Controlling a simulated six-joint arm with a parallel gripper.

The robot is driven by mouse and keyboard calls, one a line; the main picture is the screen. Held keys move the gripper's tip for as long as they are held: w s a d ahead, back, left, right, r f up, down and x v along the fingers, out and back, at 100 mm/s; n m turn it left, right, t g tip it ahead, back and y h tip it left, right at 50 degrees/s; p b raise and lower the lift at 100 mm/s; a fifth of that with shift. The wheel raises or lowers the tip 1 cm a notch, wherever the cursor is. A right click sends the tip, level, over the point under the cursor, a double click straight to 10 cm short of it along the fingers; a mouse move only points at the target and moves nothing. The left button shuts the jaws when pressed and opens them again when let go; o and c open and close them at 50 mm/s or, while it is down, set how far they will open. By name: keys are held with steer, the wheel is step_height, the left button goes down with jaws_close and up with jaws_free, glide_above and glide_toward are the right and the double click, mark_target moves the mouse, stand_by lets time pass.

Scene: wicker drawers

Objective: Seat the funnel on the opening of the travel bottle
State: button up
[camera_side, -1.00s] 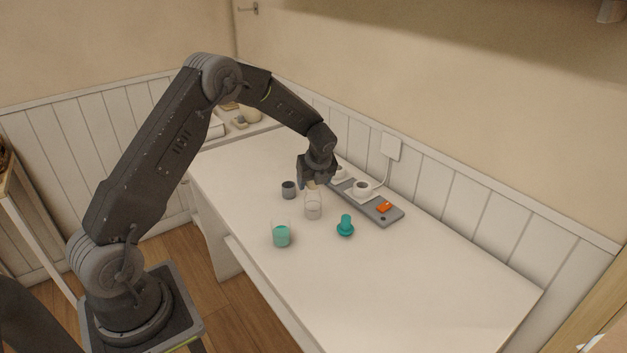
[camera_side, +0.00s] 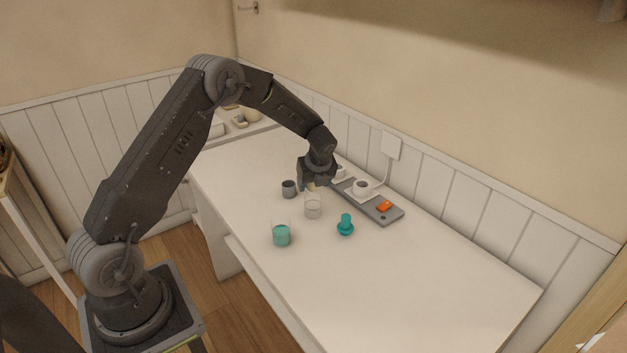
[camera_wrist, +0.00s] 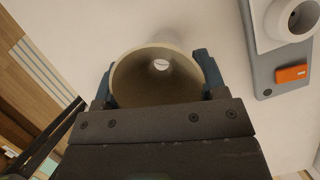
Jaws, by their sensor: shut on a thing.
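My gripper (camera_side: 308,187) is shut on the beige funnel (camera_side: 312,188). In the wrist view the funnel (camera_wrist: 155,85) sits between the two blue fingers of my gripper (camera_wrist: 157,82), its wide mouth facing the camera and a small pale hole at its far end. A clear container (camera_side: 313,208), apparently the travel bottle, stands upright on the table directly below the funnel in the side view. Whether the funnel's tip touches it or is in its opening, I cannot tell.
A glass with teal contents (camera_side: 281,236) and a teal object (camera_side: 345,226) stand nearer the front. A grey tray (camera_side: 393,217) with an orange item (camera_side: 384,206) lies right. The table's right end is clear.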

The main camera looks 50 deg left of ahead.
steer(key=shift+f, duration=0.9)
steer(key=o, duration=1)
steer(key=shift+r, duration=0.1)
steer(key=v, duration=1.3)
steer(key=shift+r, duration=0.35)
steer(key=shift+d, duration=0.1)
